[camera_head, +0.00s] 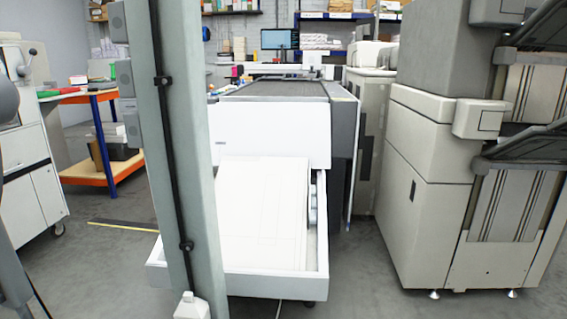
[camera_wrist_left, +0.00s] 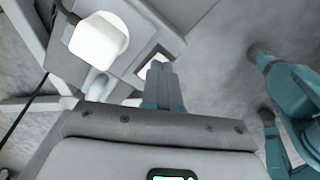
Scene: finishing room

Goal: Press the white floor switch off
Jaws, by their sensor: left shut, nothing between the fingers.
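A white, rounded block that looks like the switch (camera_head: 191,306) shows at the bottom edge of the head view, at the foot of a pale grey post; its lower part is cut off. In the left wrist view a bright white block (camera_wrist_left: 98,38), likely the same one, sits at upper left with a dark cable running to it. Whether it is on or off cannot be told. My left gripper (camera_wrist_left: 160,70) is shut and empty, to the right of and slightly below the block in that picture, apparently apart from it. My right gripper is not in view.
The pale grey post (camera_head: 182,140) with a black cable stands close in front. Behind it is a large printer with a white tray (camera_head: 318,255). A beige machine (camera_head: 430,190) stands at right, an orange-shelved bench (camera_head: 103,173) at left. Grey floor is open between.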

